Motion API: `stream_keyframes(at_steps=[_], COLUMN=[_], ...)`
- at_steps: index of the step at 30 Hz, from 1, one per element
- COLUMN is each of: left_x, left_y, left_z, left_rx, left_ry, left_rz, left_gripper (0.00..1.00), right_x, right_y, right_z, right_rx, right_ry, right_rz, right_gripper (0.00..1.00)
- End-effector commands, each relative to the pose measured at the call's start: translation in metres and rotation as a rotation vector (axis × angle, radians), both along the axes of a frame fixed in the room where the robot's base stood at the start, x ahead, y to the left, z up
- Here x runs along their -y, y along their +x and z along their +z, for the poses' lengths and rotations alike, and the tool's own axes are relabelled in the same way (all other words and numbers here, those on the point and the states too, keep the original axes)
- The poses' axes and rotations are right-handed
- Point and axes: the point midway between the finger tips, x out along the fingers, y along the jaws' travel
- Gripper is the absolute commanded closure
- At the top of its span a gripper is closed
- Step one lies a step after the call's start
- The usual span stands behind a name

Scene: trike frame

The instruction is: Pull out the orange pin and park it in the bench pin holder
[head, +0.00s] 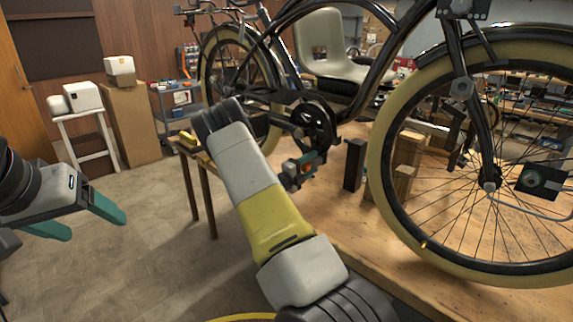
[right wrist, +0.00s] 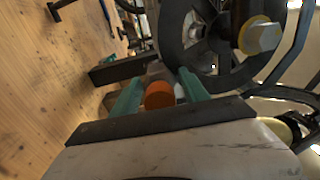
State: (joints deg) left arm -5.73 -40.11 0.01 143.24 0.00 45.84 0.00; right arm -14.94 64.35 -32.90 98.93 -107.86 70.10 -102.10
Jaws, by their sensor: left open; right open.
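The orange pin (right wrist: 158,95) shows its round end in the right wrist view, between the two teal fingers of my right gripper (right wrist: 159,82). The jaws are open around it; whether either finger touches it I cannot tell. In the head view my right gripper (head: 303,170) is beside the trike's crank (head: 316,125), above the bench. The pin's far end is hidden. A black upright block (head: 354,165) stands on the bench just right of this gripper; I cannot tell whether it is the pin holder. My left gripper (head: 97,228) is open and empty over the floor at left.
The trike's large wheel (head: 385,150) stands at the right on the wooden bench (head: 330,215). A stool (head: 82,122) with a white box is at the back left. The floor at left is clear.

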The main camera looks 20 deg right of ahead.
Motion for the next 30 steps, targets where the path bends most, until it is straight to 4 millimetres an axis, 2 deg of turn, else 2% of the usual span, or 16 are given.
stream_keyframes(at_steps=[17, 20, 25, 26, 29, 30], left_x=[0.0000, 0.0000, 0.0000, 0.0000, 0.0000, 0.0000], left_y=[0.0000, 0.0000, 0.0000, 0.0000, 0.0000, 0.0000], left_z=[0.0000, 0.0000, 0.0000, 0.0000, 0.0000, 0.0000], left_rx=[0.000, 0.000, 0.000, 0.000, 0.000, 0.000], left_ry=[0.000, 0.000, 0.000, 0.000, 0.000, 0.000], left_rz=[0.000, 0.000, 0.000, 0.000, 0.000, 0.000], left_gripper=[0.27, 0.27, 0.27, 0.27, 0.27, 0.27], right_x=[0.0000, 0.0000, -0.0002, -0.0003, -0.0004, -0.0004], right_y=[-0.0002, -0.0002, -0.0001, 0.0000, 0.0000, 0.0000], right_z=[0.0002, 0.0003, 0.0004, 0.0005, 0.0005, 0.0005], right_rx=[0.000, 0.000, 0.000, 0.000, 0.000, 0.000], right_ry=[-0.001, -0.001, -0.001, -0.001, -0.001, -0.001], right_rz=[-0.001, 0.000, 0.000, 0.000, 0.000, 0.000], right_gripper=[0.47, 0.63, 0.96, 1.00, 1.00, 0.48])
